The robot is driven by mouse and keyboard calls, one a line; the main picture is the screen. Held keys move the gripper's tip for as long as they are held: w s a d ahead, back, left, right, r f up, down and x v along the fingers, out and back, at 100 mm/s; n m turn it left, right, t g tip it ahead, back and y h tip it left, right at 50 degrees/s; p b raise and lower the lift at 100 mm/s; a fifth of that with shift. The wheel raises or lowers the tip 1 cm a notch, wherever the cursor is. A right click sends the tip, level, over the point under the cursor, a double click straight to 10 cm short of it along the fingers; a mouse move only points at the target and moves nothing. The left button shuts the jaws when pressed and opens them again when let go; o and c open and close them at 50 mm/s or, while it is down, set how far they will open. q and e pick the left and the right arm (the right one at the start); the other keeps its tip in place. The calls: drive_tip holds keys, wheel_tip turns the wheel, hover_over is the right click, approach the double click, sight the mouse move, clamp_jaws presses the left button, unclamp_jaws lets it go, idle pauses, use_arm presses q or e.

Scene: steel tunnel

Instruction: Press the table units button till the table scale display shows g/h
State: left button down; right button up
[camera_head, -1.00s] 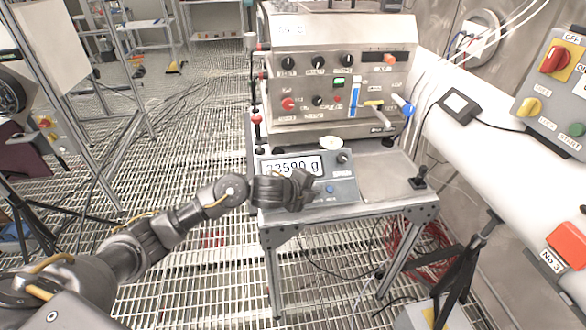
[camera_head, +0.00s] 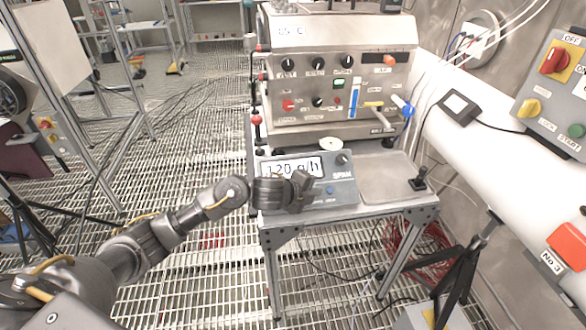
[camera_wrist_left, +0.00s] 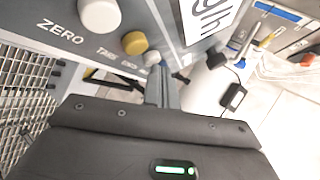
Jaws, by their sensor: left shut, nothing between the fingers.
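The table scale (camera_head: 345,185) is a grey-blue box on the metal table's front. Its display (camera_head: 292,168) reads about 120 g/h in the head view; the g/h part also shows in the wrist view (camera_wrist_left: 208,18). My left gripper (camera_head: 303,188) is shut and empty at the scale's front panel, below the display. In the wrist view the fingers (camera_wrist_left: 161,88) point at the row of buttons. A white button (camera_wrist_left: 99,14) by the word ZERO, a yellow button (camera_wrist_left: 134,43) and a small pale button (camera_wrist_left: 152,58) show there. The fingertips lie closest to the pale one; contact cannot be told.
A steel machine (camera_head: 345,75) with knobs stands behind the scale. A small black joystick (camera_head: 419,180) is on the table's right. A white pipe (camera_head: 490,160) runs along the right. Open grating floor (camera_head: 185,190) lies to the left.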

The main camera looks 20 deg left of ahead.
use_arm(q)
drive_tip(key=shift+s+r, duration=0.1)
drive_tip(key=shift+r, duration=0.05)
wheel_tip(320, 180, up, 5)
drive_tip(key=s+d+p, duration=0.2)
drive_tip(key=s+p, duration=0.1)
drive_tip(key=p, duration=0.2)
idle(0.8)
